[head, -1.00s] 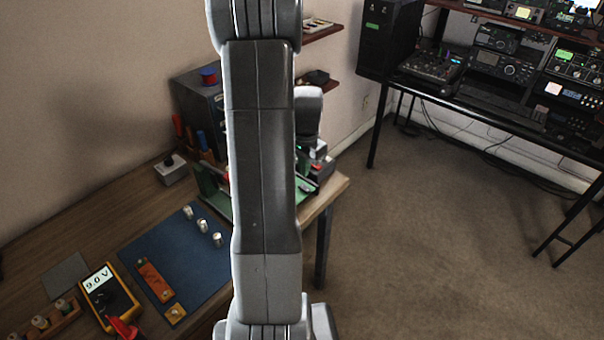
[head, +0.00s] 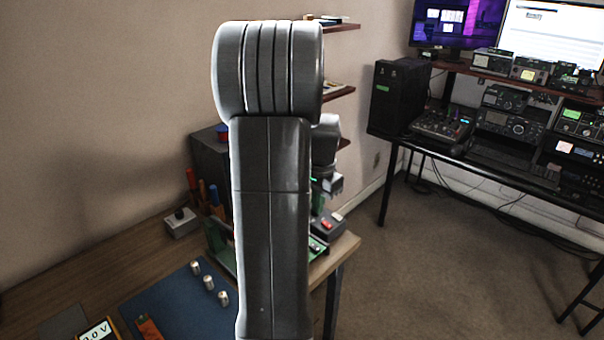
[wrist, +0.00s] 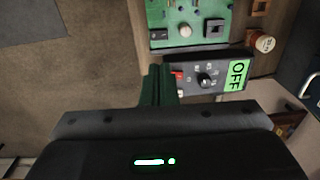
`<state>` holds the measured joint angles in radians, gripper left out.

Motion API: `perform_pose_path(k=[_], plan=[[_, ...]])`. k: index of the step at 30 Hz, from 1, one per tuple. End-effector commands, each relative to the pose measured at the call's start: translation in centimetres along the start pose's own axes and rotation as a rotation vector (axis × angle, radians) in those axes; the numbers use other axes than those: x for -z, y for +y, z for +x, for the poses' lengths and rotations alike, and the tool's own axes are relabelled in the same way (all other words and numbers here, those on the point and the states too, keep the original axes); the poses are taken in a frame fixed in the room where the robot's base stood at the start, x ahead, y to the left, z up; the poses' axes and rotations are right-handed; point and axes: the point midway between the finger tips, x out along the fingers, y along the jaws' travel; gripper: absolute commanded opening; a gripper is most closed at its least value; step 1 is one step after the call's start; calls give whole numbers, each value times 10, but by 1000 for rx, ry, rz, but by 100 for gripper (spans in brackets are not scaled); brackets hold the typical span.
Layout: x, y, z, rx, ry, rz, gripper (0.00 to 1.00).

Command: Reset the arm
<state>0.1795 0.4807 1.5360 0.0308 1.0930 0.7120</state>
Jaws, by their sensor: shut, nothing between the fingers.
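My arm stands upright across the middle of the head view and hides part of the bench. My wrist shows just right of it, over the bench's far corner; my fingertips are hard to make out there. In the wrist view my gripper (wrist: 158,70) is shut and empty, its dark green fingers together. The fingers point toward a small grey box (wrist: 205,79) with a black knob, a red part and a green OFF label. A green circuit board (wrist: 187,22) lies beyond it. I cannot tell whether the fingers touch the box.
Three silver knobs (head: 208,282) stand on a blue mat (head: 165,309) on the wooden bench (head: 110,282). A meter (head: 97,331) is at the lower left. Shelves hang on the wall behind my arm. A radio desk (head: 455,158) stands at right, with open carpet before it.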

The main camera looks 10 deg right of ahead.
Motion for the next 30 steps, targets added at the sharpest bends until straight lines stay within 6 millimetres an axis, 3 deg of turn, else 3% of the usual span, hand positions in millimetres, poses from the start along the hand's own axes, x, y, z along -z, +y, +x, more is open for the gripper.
perform_pose_path(k=[5, 15, 22, 30], plan=[[-1, 1, 23, -4, -5, 0, 0], [-2, 1, 88, -6, -6, -1, 0], [-3, -9, 82, -175, -6, -2, 0], [-2, -16, 35, -179, -3, 3, 0]])
